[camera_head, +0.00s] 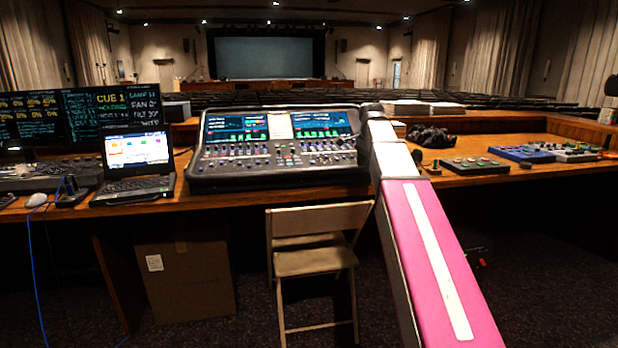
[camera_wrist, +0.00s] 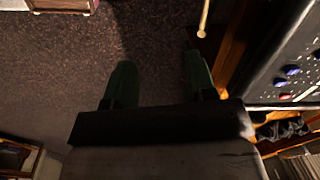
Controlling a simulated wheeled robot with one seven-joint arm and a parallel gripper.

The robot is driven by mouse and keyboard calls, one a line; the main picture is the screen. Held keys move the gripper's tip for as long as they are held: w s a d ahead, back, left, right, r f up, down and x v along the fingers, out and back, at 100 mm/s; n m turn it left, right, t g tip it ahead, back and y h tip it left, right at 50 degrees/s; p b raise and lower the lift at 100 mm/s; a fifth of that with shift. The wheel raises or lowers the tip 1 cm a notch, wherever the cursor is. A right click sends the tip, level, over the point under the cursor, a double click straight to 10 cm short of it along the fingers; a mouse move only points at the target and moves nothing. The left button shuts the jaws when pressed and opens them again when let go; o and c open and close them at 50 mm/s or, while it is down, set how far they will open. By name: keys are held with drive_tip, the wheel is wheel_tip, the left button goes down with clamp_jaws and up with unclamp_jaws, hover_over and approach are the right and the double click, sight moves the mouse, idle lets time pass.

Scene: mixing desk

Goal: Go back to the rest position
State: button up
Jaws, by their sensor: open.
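My gripper (camera_wrist: 158,82) shows in the wrist view as two dark green fingers set wide apart, with nothing between them. Dark speckled carpet lies behind the fingers. The edge of the mixing console (camera_wrist: 285,75), with its knobs, is close on the right of that view. In the head view my pink and white arm reaches forward over the wooden desk, just right of the mixing console (camera_head: 275,148). I cannot make out the fingers there.
A folding chair (camera_head: 315,255) stands before the desk, left of my arm. A laptop (camera_head: 138,165) and monitors (camera_head: 85,115) are on the left. Small control boxes (camera_head: 473,166) and a dark bundle (camera_head: 430,137) lie right of my arm. A cardboard box (camera_head: 185,275) is under the desk.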

drive_tip(key=s+f+n, duration=0.4)
drive_tip(key=f, duration=0.8)
drive_tip(key=s+f+n, duration=0.3)
drive_tip(key=s+f, duration=0.1)
drive_tip(key=f, duration=0.8)
drive_tip(key=s+f+n+g, duration=0.1)
drive_tip(key=s+f+n, duration=0.6)
drive_tip(key=s+f, duration=0.7)
wheel_tip(320, 180, down, 4)
drive_tip(key=shift+a+r, duration=0.1)
drive_tip(key=shift+a, duration=0.3)
